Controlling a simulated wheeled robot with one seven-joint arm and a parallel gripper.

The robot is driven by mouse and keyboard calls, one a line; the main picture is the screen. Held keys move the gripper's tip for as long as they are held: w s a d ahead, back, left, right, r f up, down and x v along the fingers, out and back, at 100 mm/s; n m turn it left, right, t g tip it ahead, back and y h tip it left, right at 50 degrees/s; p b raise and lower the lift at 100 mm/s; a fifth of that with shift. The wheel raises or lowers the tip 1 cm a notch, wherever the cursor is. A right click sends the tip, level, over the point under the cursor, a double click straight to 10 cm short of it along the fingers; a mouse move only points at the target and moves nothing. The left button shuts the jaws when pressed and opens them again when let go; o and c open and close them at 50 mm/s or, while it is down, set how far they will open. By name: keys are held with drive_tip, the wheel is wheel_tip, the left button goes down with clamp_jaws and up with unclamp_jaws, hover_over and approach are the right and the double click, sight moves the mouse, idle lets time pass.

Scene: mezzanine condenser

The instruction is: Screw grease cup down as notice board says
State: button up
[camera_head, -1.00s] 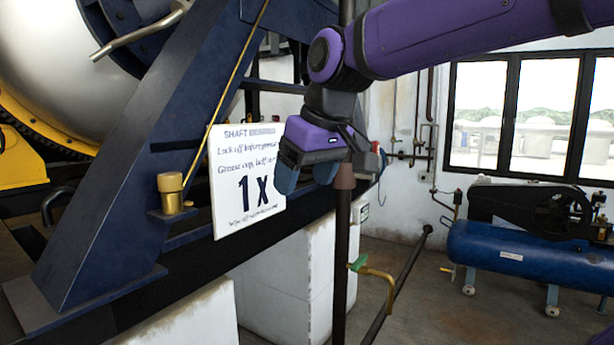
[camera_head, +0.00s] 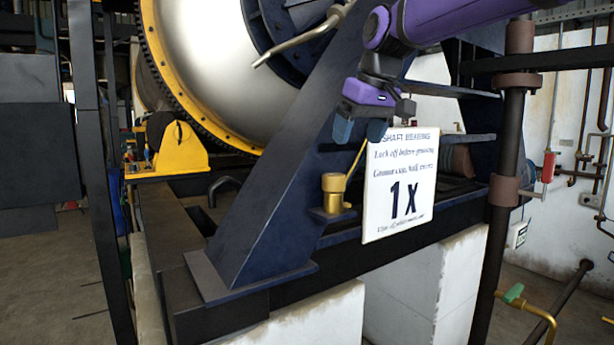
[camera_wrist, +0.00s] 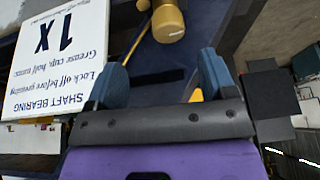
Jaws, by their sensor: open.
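The brass grease cup (camera_head: 333,188) stands upright on a small bracket of the blue frame, just left of the notice board. My gripper (camera_head: 360,130) is open and empty, above the grease cup and board, fingers pointing down. In the wrist view the grease cup (camera_wrist: 168,22) shows beyond and between the blue fingertips (camera_wrist: 160,75), apart from them. The board also shows there (camera_wrist: 60,50), upside down.
The sloping blue frame beam (camera_head: 270,170) stands left of the cup. A dark vertical pipe (camera_head: 505,170) stands right of the board. A large drum (camera_head: 215,60) with a yellow toothed ring is behind.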

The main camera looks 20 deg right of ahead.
sight(335, 174)
drive_tip(key=x, duration=0.3)
drive_tip(key=w+a+x, duration=0.1)
drive_tip(key=x, duration=0.7)
drive_tip(key=shift+w+a+r, duration=0.2)
drive_tip(key=shift+r, duration=0.05)
drive_tip(key=c, duration=0.9)
